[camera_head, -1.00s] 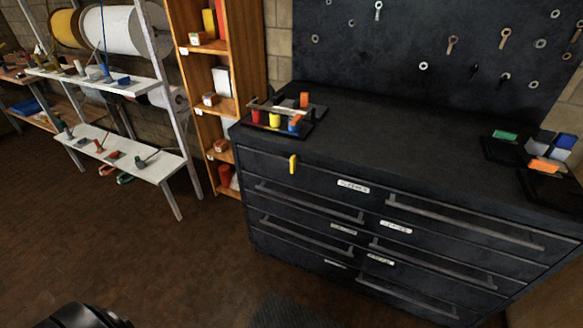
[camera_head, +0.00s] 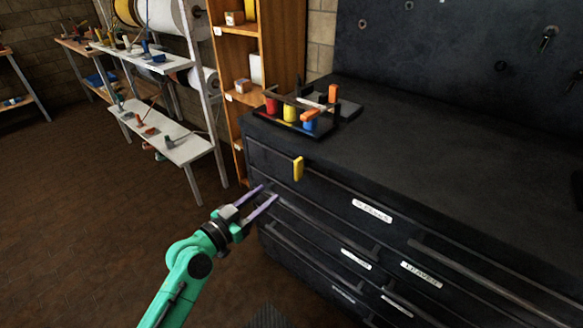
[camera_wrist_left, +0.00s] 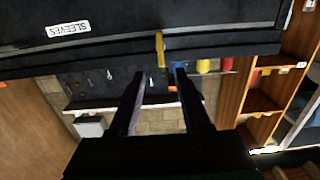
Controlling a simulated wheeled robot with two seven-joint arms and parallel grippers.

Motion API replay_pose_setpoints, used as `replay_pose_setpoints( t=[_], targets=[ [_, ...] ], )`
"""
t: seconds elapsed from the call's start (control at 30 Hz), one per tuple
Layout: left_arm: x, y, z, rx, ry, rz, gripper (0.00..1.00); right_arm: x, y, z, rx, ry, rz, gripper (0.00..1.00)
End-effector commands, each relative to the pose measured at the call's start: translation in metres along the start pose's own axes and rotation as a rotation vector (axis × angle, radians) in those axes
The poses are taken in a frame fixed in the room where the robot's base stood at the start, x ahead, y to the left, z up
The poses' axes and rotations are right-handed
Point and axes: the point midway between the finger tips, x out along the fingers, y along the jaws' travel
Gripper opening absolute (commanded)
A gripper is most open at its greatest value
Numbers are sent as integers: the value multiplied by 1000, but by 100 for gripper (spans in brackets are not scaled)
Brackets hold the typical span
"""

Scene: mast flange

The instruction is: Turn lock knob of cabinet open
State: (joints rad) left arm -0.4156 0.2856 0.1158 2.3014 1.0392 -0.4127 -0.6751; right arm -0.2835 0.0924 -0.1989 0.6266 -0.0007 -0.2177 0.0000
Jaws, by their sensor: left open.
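The black cabinet (camera_head: 330,200) has a yellow lock knob (camera_head: 298,168) standing upright on its front near the top left corner. My left gripper (camera_head: 269,193) is open and empty, with its purple fingers pointing toward the cabinet front, below and left of the knob in the head view. The fingers appear apart from the knob. The "SLEEVES" label (camera_wrist_left: 68,30) also shows there. My right gripper is not in view.
A black tray (camera_head: 262,127) with red, yellow and blue pieces stands on the cabinet top above the knob. Long drawer handles (camera_head: 480,275) stick out from the front. A wooden shelf (camera_head: 283,40) and a white rack (camera_head: 185,148) stand to the left. The brown floor (camera_head: 90,230) is clear.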

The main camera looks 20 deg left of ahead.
Motion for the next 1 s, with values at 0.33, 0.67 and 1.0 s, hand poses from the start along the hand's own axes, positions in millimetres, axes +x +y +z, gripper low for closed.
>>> replay_pose_setpoints(
  t=[0.33,0.67,1.0],
  targets=[
    [69,0,-9,-5,10,0,48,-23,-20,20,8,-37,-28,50],
    [139,1,-5,-2,6,1,48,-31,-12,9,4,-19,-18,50],
    [145,1,-4,-2,4,1,36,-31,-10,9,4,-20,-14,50]
  ],
)
